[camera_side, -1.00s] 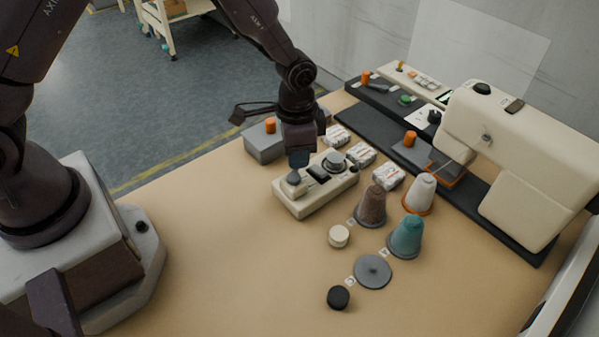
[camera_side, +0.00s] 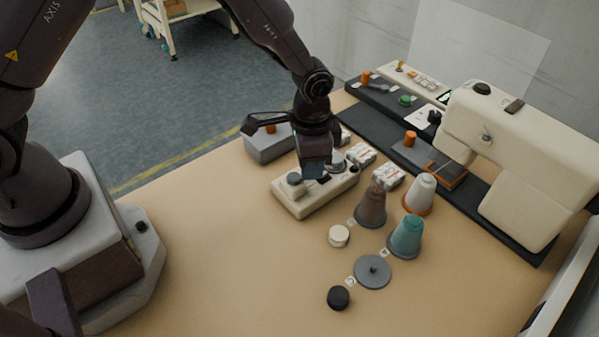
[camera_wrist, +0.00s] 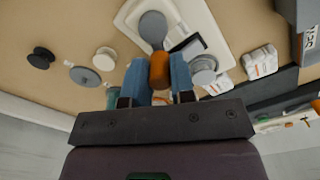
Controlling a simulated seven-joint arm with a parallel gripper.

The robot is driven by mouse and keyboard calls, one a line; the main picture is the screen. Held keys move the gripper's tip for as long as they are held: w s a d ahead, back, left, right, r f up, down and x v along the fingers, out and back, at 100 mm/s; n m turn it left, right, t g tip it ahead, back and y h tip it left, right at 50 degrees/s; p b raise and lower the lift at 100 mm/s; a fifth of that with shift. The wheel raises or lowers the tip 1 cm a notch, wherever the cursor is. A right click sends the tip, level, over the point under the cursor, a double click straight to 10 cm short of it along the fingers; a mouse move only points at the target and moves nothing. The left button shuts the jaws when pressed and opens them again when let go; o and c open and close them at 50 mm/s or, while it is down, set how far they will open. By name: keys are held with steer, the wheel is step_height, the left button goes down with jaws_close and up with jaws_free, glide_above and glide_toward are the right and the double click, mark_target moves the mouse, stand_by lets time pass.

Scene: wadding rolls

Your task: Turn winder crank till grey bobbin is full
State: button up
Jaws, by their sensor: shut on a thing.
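The cream winder (camera_side: 300,205) sits on the tan table, with a round grey disc (camera_side: 295,178) at its left end. My gripper (camera_side: 314,172) is low over the winder's middle. In the wrist view its blue fingers (camera_wrist: 160,72) are shut on an upright orange crank knob (camera_wrist: 160,70). The grey disc (camera_wrist: 153,27) shows just beyond the knob. A grey bobbin (camera_wrist: 203,68) sits at the winder's other end, right of the fingers; in the side view it is partly behind my gripper. How much thread it carries I cannot tell.
White packs (camera_side: 388,177) lie right of the winder. Brown (camera_side: 371,207), white (camera_side: 420,193) and teal (camera_side: 405,238) cones stand nearby. A grey box (camera_side: 268,150) is behind, and a sewing machine (camera_side: 520,150) at right. The front left table is clear.

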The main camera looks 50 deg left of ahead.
steer(key=shift+s+d+f, duration=0.1)
steer(key=shift+s+d, duration=0.4)
steer(key=shift+s, duration=0.35)
steer(key=shift+s+d, duration=0.1)
steer(key=shift+s, duration=0.85)
steer(key=shift+s+a, duration=0.55)
steer(key=shift+s, duration=0.2)
